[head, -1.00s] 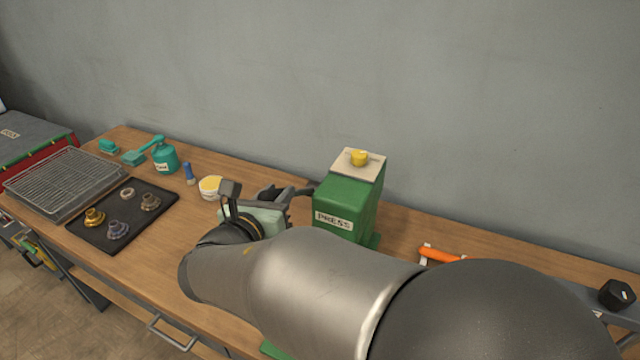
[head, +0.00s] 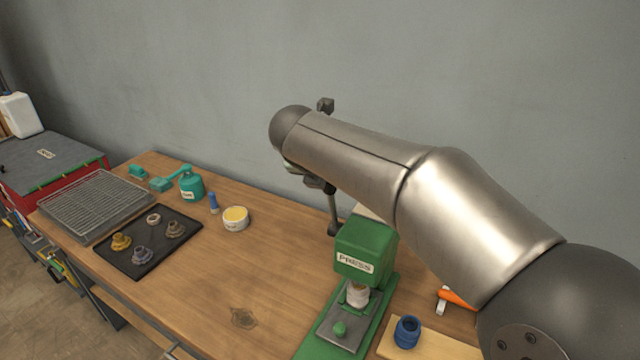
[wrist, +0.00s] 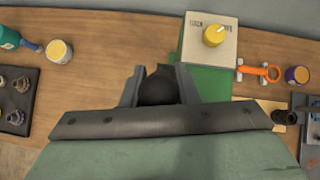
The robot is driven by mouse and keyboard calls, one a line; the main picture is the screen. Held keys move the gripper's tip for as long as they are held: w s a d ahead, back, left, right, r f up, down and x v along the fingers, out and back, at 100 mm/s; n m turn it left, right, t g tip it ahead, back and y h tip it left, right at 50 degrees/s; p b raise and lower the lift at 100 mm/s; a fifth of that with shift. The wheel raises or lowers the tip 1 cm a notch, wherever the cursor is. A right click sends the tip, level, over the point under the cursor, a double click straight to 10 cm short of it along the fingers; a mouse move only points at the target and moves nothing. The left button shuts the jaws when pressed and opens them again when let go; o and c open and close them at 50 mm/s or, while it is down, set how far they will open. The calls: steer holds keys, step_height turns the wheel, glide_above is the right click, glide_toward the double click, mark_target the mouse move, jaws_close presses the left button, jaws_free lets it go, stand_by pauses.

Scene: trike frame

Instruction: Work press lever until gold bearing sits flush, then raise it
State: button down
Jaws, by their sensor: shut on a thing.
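The green press (head: 362,252) stands on the bench. Its dark lever (head: 333,210) rises steeply behind the body's left side. My gripper (head: 318,182) is high at the lever's upper end, partly hidden by my arm. In the wrist view my gripper (wrist: 158,86) is shut on the lever's dark round knob (wrist: 158,90), one finger on each side. A pale cylindrical part (head: 357,294) shows under the press head; I cannot tell ram from bearing there, or whether anything sits flush. A gold stepped piece (head: 121,242) lies on the black tray (head: 150,268).
Several other ring-like parts share the tray. A wire rack (head: 95,205), teal can (head: 191,186) and yellow-topped tub (head: 235,218) stand left. A blue ring part (head: 407,332) sits on a pale block (head: 435,348) right of the press. Bench between tray and press is clear.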

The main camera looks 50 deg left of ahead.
steer(key=shift+w+r, duration=0.2)
stand_by(0.3)
steer(key=c, duration=1.1)
jaws_free()
steer(key=shift+w+a, duration=0.1)
steer(key=shift+f, duration=0.1)
steer(key=b+v, duration=0.2)
steer(key=v, duration=1.5)
steer(key=shift+r, duration=0.2)
